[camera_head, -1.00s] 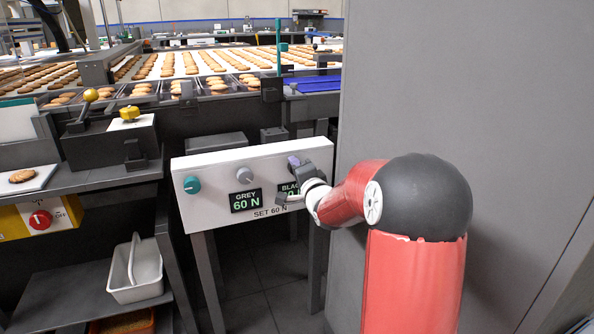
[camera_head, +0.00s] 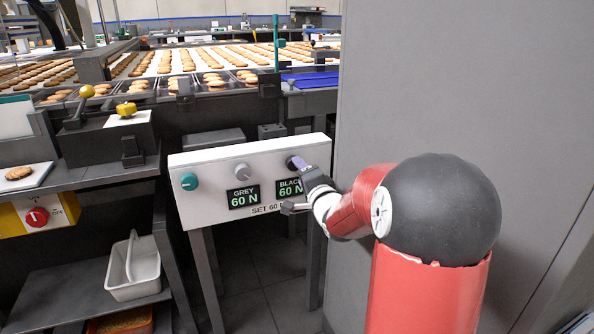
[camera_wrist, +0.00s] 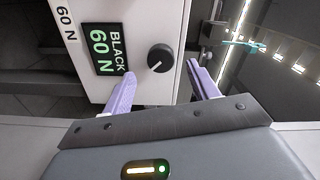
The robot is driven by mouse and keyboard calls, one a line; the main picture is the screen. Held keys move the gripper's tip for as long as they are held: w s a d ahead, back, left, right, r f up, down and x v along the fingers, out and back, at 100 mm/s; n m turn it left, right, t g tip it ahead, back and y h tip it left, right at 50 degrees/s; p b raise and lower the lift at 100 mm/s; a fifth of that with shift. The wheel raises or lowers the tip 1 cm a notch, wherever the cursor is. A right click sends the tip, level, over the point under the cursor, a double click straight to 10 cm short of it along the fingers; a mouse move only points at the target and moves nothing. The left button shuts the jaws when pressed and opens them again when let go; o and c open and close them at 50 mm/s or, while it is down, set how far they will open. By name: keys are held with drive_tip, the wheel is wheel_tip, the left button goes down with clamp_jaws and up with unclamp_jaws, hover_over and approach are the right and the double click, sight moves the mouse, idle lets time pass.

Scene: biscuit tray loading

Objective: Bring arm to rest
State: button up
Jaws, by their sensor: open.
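My gripper (camera_head: 292,184) is at the right end of a white control panel (camera_head: 215,209) in the head view. In the wrist view its two purple fingers (camera_wrist: 160,90) are spread apart with nothing between them. A black knob (camera_wrist: 160,58) on the panel lies just beyond the fingertips, clear of them. Beside it a display (camera_wrist: 104,50) reads BLACK 60 N. A teal knob (camera_head: 189,181) is at the panel's left end. The panel is lettered SET 60 N, partly hidden by my gripper.
A tall grey wall (camera_head: 430,80) stands close on the right. Trays of biscuits (camera_head: 215,82) run along the conveyor behind. At left are a shelf with a biscuit (camera_head: 18,173), a red switch (camera_head: 37,217) and a white basket (camera_head: 134,280).

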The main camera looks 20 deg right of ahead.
drive_tip(key=s, duration=0.2)
drive_tip(key=shift+s, duration=0.3)
drive_tip(key=shift+a, duration=0.1)
drive_tip(key=s+a+f+n+g, duration=0.1)
drive_tip(key=s+a+n+g, duration=0.3)
drive_tip(key=s, duration=0.6)
drive_tip(key=s+a+f+n+g, duration=0.1)
drive_tip(key=s+a+n+g, duration=0.3)
drive_tip(key=s, duration=0.7)
drive_tip(key=s+a+f+n+g, duration=0.2)
drive_tip(key=s+a+n+g, duration=0.2)
drive_tip(key=s+n, duration=0.3)
drive_tip(key=s+a, duration=0.1)
drive_tip(key=s, duration=0.3)
drive_tip(key=shift+a, duration=0.15)
drive_tip(key=shift+f, duration=0.1)
